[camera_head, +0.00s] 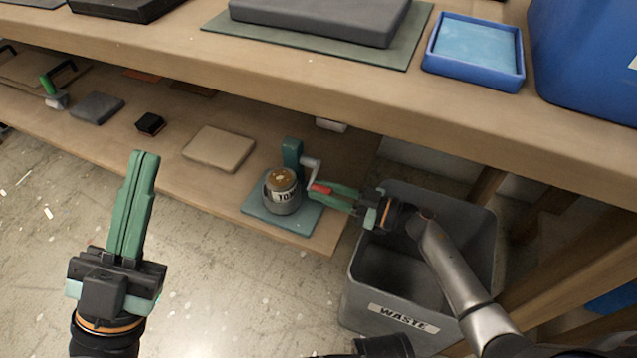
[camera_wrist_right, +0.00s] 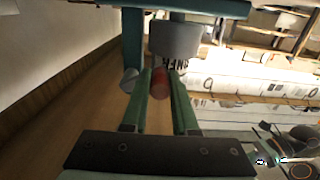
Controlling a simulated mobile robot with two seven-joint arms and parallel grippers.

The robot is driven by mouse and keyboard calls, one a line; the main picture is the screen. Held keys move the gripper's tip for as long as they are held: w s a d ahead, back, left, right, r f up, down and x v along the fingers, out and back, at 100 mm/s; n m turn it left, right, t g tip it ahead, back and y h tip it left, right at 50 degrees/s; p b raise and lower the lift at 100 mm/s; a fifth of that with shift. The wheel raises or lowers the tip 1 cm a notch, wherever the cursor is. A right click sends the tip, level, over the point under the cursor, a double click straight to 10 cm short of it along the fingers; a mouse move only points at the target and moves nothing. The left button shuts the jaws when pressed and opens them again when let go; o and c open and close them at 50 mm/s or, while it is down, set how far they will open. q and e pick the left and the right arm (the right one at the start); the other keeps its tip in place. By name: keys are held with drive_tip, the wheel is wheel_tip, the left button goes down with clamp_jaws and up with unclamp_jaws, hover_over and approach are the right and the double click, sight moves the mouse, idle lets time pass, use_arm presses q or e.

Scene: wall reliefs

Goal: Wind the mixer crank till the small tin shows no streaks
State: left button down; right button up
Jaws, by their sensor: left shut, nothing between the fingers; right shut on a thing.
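The mixer has a teal post (camera_head: 292,152) and a grey crank (camera_head: 311,166) with a red handle (camera_head: 320,188). My right gripper (camera_head: 322,190) is shut on the red handle, which also shows between the fingers in the right wrist view (camera_wrist_right: 160,84). My left gripper (camera_head: 146,156) is shut and empty, in front of the lower shelf, well left of the mixer.
A grey waste bin (camera_head: 404,318) stands under my right arm, right of the shelf end. A beige block (camera_head: 219,147), a small black box (camera_head: 150,123) and a grey pad (camera_head: 97,107) lie on the lower shelf. The upper bench (camera_head: 300,80) overhangs behind the mixer.

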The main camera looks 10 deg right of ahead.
sight(328, 189)
drive_tip(key=shift+c, duration=0.5)
drive_tip(key=shift+w+d+f+b, duration=0.4)
drive_tip(key=shift+w+d+f, duration=0.05)
drive_tip(key=shift+w+f, duration=0.2)
drive_tip(key=shift+w+d+f, duration=0.2)
drive_tip(key=shift+w+f, duration=0.1)
drive_tip(key=shift+f, duration=0.1)
drive_tip(key=shift+w, duration=0.1)
drive_tip(key=shift+w+d+f, duration=0.2)
drive_tip(key=shift+w+d, duration=0.7)
drive_tip(key=shift+w, duration=0.3)
